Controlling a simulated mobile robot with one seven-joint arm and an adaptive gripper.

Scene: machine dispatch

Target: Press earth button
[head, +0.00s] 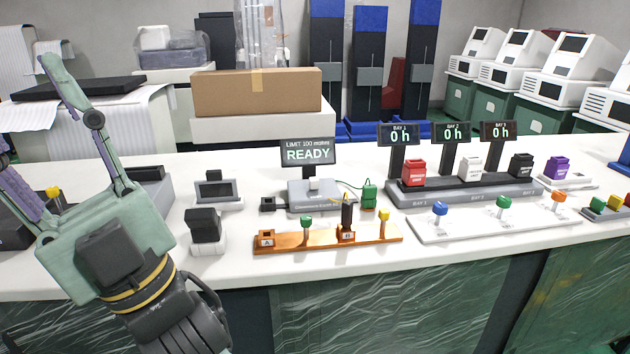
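No button in the head view carries a readable "earth" label. A white panel (480,230) at the right of the counter bears a blue button (439,209), a green button (503,202) and an orange button (558,197). An orange board (330,241) in the middle holds a green-topped post (306,222), a yellow-topped post (384,217) and blocks marked A and B. My gripper (28,112) is at the far left, its fingers spread wide with nothing seen between them. It is well apart from these buttons.
A READY screen (308,153) stands behind the orange board. Red, white and black blocks sit on the bay rack (465,193) under three displays. A small dark device (204,225) stands right of my gripper. More coloured buttons (614,202) are at the right edge.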

